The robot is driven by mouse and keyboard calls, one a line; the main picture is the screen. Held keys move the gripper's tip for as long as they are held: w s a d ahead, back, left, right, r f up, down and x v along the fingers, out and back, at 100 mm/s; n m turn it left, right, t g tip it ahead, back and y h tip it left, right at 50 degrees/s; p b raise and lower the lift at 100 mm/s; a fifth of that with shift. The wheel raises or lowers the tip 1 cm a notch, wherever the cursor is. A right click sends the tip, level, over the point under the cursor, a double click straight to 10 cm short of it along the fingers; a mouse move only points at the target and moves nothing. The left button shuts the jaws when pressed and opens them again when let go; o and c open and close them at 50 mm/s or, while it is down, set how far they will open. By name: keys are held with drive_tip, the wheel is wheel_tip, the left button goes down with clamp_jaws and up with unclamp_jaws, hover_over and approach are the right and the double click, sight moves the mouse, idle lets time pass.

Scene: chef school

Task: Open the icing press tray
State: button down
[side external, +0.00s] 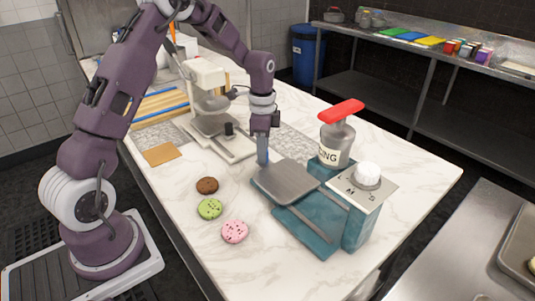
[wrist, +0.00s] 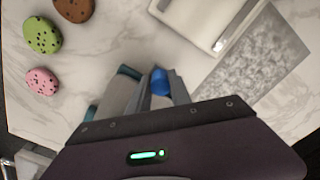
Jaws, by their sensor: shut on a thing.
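The icing press (side external: 325,240) is a teal machine on the white counter, with a red-topped bottle labelled "…ING" (side external: 337,138) and a white dial (side external: 368,173) on a plate with size letters. Its flat grey metal tray (side external: 285,184) lies level over the teal base, reaching out to the left. My gripper (side external: 263,152) points down at the tray's far left corner. In the wrist view, my gripper (wrist: 160,88) is shut on a small blue handle (wrist: 159,77), between the fingers. The handle's lower end and its join to the tray are hidden.
Brown (side external: 207,185), green (side external: 210,208) and pink (side external: 234,231) cookies lie left of the press. The counter's front left is clear.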

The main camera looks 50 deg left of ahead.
drive_tip(key=c, duration=1.2)
unclamp_jaws()
wheel_tip(320, 180, up, 7)
drive_tip(key=shift+r, duration=0.1)
drive_tip(key=shift+d, duration=0.1)
drive_tip(key=s+d+r+n+t, duration=0.35)
drive_tip(key=s+d+r, duration=0.45)
drive_tip(key=s+r, duration=0.35)
drive_tip(key=s+d+n, duration=0.1)
drive_tip(key=s, duration=0.4)
drive_tip(key=s+d+n+t, duration=0.1)
drive_tip(key=s+d+n, duration=0.1)
drive_tip(key=s, duration=0.3)
drive_tip(key=s+d+n+t, duration=0.1)
drive_tip(key=s+d+n, duration=0.1)
drive_tip(key=s, duration=0.3)
drive_tip(key=shift+s+d+r+n, duration=0.1)
drive_tip(key=shift+s+r+n, duration=0.2)
drive_tip(key=shift+s, duration=0.1)
